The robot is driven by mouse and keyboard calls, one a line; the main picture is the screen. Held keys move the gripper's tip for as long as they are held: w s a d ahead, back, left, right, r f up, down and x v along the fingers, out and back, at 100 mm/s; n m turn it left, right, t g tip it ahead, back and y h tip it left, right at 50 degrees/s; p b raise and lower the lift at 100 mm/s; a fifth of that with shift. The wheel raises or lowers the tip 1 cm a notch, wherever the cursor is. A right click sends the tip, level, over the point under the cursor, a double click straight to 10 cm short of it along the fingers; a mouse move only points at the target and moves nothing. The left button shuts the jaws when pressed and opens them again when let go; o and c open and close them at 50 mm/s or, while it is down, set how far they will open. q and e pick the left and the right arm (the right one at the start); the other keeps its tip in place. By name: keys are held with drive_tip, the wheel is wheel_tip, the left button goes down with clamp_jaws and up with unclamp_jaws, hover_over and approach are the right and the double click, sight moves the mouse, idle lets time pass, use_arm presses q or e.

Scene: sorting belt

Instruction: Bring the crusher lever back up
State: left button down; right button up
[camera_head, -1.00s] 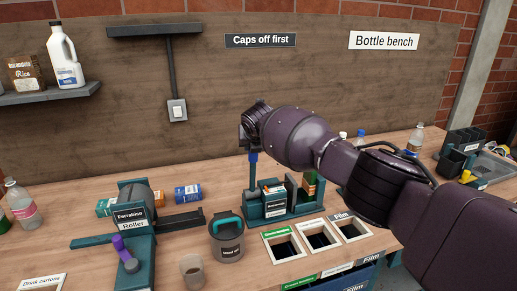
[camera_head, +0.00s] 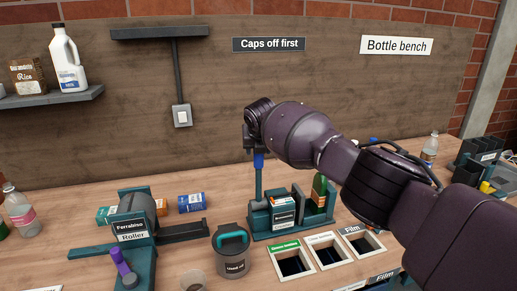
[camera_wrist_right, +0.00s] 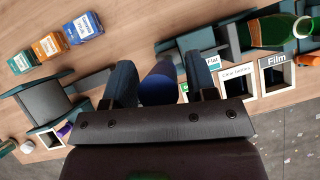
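The crusher (camera_head: 290,229) is a teal press on the bench with a carton in it. Its lever (camera_head: 258,183) stands about upright at the left end, with a blue handle (camera_head: 258,160) on top. My right gripper (camera_head: 253,147) is at the top of the lever, its arm reaching in from the right. The lower lever is hidden in that view. My left gripper is not in view.
The Ferrabisa roller (camera_head: 132,226) stands left of the crusher, with small boxes (camera_head: 191,203) behind it. A grey cup with a teal handle (camera_head: 232,251) stands in front. Labelled bin openings (camera_head: 327,255) lie at the front right.

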drive_tip(key=shift+o, duration=0.3)
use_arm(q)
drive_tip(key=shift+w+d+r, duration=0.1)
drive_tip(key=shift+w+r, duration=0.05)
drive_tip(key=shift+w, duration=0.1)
use_arm(e)
drive_tip(key=shift+s, duration=0.1)
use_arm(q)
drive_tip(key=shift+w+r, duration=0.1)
use_arm(e)
drive_tip(key=shift+r, duration=0.1)
drive_tip(key=shift+s+r+p, duration=0.3)
drive_tip(key=shift+r+p, duration=0.15)
drive_tip(key=shift+r, duration=0.1)
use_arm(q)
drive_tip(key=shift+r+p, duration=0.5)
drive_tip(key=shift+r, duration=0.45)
use_arm(e)
drive_tip(key=v, duration=0.9)
drive_tip(key=shift+s+r, duration=0.15)
